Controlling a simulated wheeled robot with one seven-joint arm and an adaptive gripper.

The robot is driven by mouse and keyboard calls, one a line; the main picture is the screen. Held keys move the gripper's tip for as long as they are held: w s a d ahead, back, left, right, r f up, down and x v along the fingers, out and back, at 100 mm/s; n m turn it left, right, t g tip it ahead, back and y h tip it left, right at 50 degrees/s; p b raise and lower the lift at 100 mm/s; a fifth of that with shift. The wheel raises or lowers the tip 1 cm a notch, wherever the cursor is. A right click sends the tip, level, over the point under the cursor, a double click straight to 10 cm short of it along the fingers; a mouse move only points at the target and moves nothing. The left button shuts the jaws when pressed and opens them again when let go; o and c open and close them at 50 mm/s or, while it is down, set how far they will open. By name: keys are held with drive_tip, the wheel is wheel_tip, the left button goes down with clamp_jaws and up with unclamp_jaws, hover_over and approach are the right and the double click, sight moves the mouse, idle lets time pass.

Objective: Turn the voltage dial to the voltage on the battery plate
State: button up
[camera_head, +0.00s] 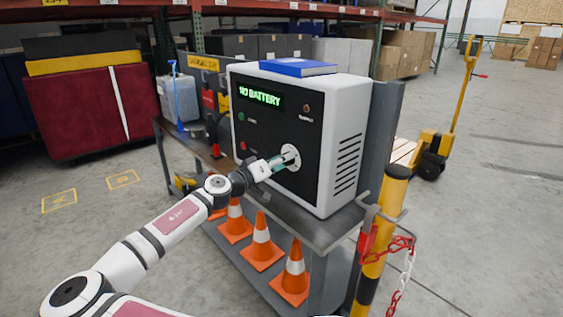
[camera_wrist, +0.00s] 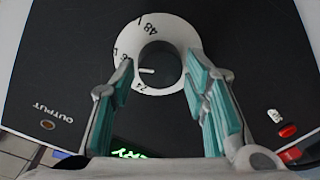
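A white charger cabinet (camera_head: 345,110) with a black front panel (camera_head: 255,125) stands on the grey bench. Its green display (camera_head: 260,96) reads "NO BATTERY". The voltage dial is a dark round knob (camera_wrist: 160,66) with a white pointer line, on a white ring (camera_wrist: 178,30) marked 48, 24 and another partly hidden figure. The pointer faces left in the wrist view, near the 24. My gripper (camera_wrist: 158,64) is open, with its teal fingers on either side of the knob; contact cannot be told. In the head view, my gripper (camera_head: 284,161) hides part of the dial's ring (camera_head: 291,155). No battery plate is legible.
A red button (camera_wrist: 288,130) and an amber OUTPUT lamp (camera_wrist: 47,125) sit on the panel. A blue book-like box (camera_head: 298,67) lies on the cabinet. Orange cones (camera_head: 262,242) stand below the bench. A yellow-black post (camera_head: 384,230) with a chain stands at right.

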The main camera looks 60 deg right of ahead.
drive_tip(key=c, duration=0.6)
drive_tip(key=shift+o, duration=0.2)
drive_tip(key=shift+n, duration=0.3)
drive_tip(key=shift+w+n+g+y+p, duration=0.15)
drive_tip(key=shift+n+y+p, duration=0.1)
drive_tip(key=shift+n+p, duration=2.05)
drive_tip(key=shift+n+g+y+p, duration=0.2)
drive_tip(key=shift+n+p, duration=1.25)
drive_tip(key=shift+n, duration=1.65)
drive_tip(key=shift+f, duration=0.1)
drive_tip(key=o, duration=1.2)
drive_tip(key=shift+c, duration=0.2)
